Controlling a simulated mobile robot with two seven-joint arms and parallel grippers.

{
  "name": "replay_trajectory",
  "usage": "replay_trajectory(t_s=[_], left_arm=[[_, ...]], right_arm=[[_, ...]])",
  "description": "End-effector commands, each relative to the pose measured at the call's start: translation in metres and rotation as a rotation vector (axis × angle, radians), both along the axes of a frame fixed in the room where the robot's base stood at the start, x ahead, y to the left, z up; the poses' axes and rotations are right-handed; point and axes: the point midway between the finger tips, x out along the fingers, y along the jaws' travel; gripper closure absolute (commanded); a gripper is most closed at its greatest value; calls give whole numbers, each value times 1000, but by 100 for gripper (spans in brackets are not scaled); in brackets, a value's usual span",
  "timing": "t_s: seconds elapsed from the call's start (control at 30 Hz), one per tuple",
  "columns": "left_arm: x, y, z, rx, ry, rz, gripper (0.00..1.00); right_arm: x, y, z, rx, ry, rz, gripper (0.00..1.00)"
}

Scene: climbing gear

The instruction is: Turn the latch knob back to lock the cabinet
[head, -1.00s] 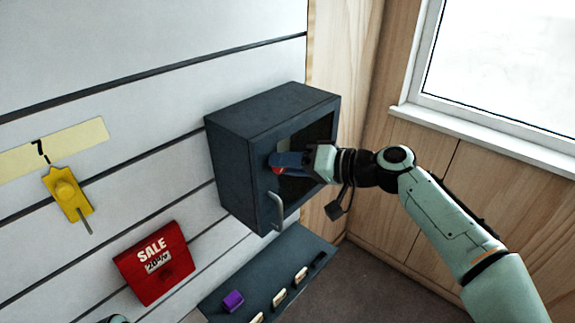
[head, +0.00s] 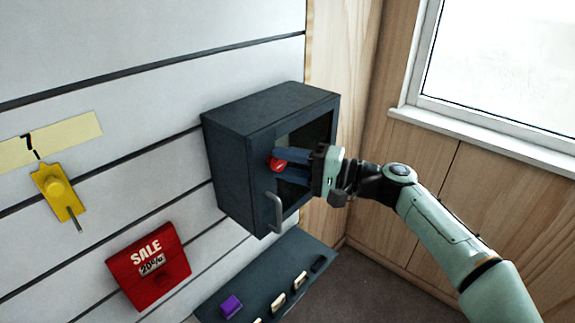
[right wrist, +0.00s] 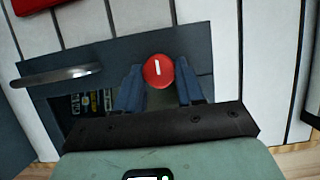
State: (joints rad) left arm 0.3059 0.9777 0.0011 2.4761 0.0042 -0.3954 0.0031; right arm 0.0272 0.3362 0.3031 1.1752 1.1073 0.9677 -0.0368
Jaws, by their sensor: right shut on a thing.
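The dark grey cabinet (head: 235,165) is on the slatted wall, with its windowed door closed as far as I can tell. The latch knob (head: 276,165) is a round red knob on the door. It also shows in the right wrist view (right wrist: 158,71), with a white line pointing nearly straight up there. My right gripper (head: 281,164) reaches in from the right, with its blue fingers shut on the knob, one on each side. In the right wrist view the fingertips (right wrist: 160,80) flank the knob. My left gripper is not in view.
A metal door handle (head: 276,212) sticks out below the knob. A dark shelf (head: 255,285) with small items lies below the cabinet. A red sale box (head: 148,266) and a yellow piece (head: 58,190) are on the wall at left. A window is at upper right.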

Motion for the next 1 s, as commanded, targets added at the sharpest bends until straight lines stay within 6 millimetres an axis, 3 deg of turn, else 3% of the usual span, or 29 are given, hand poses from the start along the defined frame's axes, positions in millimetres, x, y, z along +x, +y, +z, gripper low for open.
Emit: replay_trajectory(t_s=[0.5,0.53,0.6,1.0], left_arm=[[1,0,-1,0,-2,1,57],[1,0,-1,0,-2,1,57],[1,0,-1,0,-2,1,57],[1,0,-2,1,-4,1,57]], right_arm=[[0,0,0,16,15,-1,93],[0,0,0,16,15,-1,59],[0,0,0,16,15,0,38],[-3,-8,0,13,14,-2,38]])
